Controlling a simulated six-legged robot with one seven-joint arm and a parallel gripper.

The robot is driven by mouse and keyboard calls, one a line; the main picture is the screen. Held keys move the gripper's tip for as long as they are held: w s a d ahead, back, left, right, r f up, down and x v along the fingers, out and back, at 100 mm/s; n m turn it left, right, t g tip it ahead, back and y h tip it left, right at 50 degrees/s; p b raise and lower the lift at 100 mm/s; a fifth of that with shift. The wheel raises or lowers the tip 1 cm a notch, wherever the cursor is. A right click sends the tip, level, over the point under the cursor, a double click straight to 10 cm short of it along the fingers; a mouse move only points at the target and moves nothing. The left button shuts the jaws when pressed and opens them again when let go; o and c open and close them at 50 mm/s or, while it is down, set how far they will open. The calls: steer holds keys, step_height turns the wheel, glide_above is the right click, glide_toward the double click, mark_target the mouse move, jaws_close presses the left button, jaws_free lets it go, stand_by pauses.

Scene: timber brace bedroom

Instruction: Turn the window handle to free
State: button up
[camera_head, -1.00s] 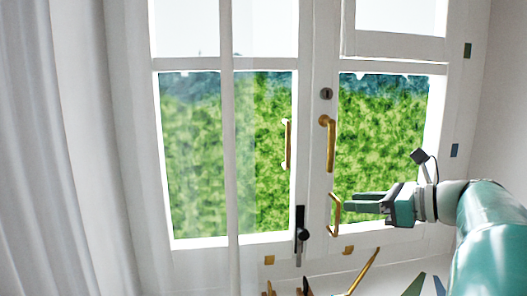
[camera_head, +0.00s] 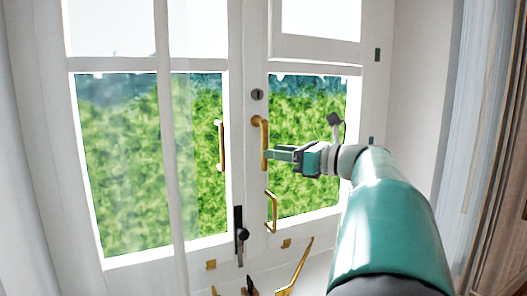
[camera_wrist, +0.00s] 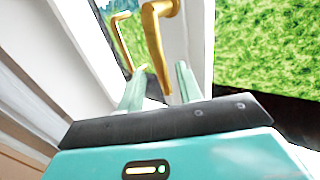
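The window handle (camera_head: 264,140), a gold lever with a bend at its top, hangs down on the white window frame below a dark keyhole. In the wrist view the lever (camera_wrist: 154,38) reaches down between my two green fingertips. My gripper (camera_head: 268,154) is at the lower part of the lever, coming from the right. In the wrist view my gripper (camera_wrist: 161,68) is open, with a gap visible on both sides of the lever. I cannot tell whether a finger touches it.
A gold pull (camera_head: 221,146) is on the left sash, and a gold D-shaped pull (camera_head: 271,212) sits below my gripper. A black handle (camera_head: 240,237) is lower left. A sheer curtain (camera_head: 170,150) hangs at left. Gold pieces (camera_head: 295,268) show at the bottom.

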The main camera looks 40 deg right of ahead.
steer(key=x, duration=0.4)
steer(key=shift+w, duration=0.2)
jaws_close()
